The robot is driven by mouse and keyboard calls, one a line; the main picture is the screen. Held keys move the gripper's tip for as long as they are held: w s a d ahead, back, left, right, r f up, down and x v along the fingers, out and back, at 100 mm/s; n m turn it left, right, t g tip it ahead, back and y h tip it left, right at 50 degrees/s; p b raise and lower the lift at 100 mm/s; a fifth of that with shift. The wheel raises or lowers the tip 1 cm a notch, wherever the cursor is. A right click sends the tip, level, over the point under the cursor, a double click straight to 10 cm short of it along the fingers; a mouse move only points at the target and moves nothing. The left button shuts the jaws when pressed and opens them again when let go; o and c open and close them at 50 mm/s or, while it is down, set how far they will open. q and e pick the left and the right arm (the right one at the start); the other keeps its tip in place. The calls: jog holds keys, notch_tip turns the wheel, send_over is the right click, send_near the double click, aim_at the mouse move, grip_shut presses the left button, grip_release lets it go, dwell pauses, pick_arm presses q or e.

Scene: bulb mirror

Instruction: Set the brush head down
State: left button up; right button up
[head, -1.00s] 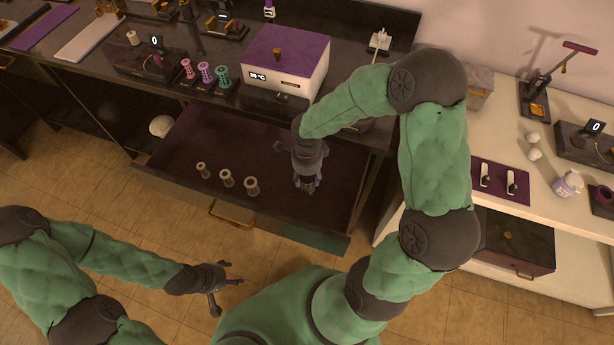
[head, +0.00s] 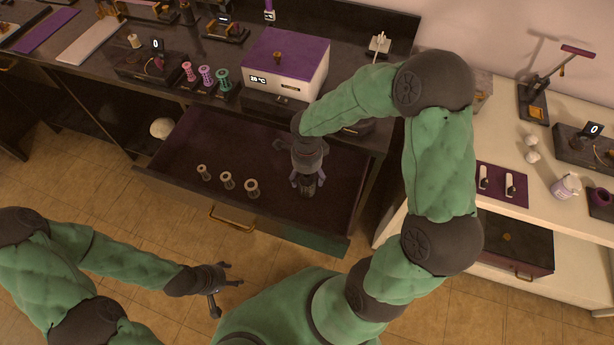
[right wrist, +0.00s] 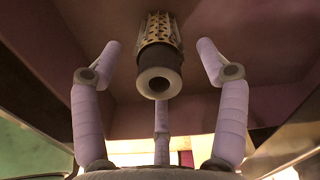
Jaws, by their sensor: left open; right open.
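The brush head (right wrist: 160,62) is a dark cylinder with a gold perforated sleeve and a pale ring at its near end. It sits between the spread fingers of my right gripper (right wrist: 161,65) in the right wrist view, with gaps on both sides. In the head view my right gripper (head: 308,181) is over the right part of the open drawer (head: 275,215), and the dark brush head (head: 308,189) shows between its fingers. Whether its base rests flat on the drawer floor is hard to see. My left gripper (head: 226,285) is open and empty, low in front of the drawer.
Three small metal spools, one of them the middle spool (head: 227,180), stand in the drawer left of my right gripper. The white oven-like box (head: 285,65) and coloured spools (head: 206,76) are on the counter above. The drawer floor between is clear.

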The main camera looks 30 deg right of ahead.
pick_arm(q)
notch_tip(320, 180, up, 3)
jog(key=p, duration=0.3)
jog(key=shift+r, duration=0.2)
pick_arm(e)
notch_tip(320, 180, up, 10)
pick_arm(q)
jog(key=shift+c, duration=0.3)
pick_arm(e)
jog(key=shift+f, duration=0.1)
dwell(0.6)
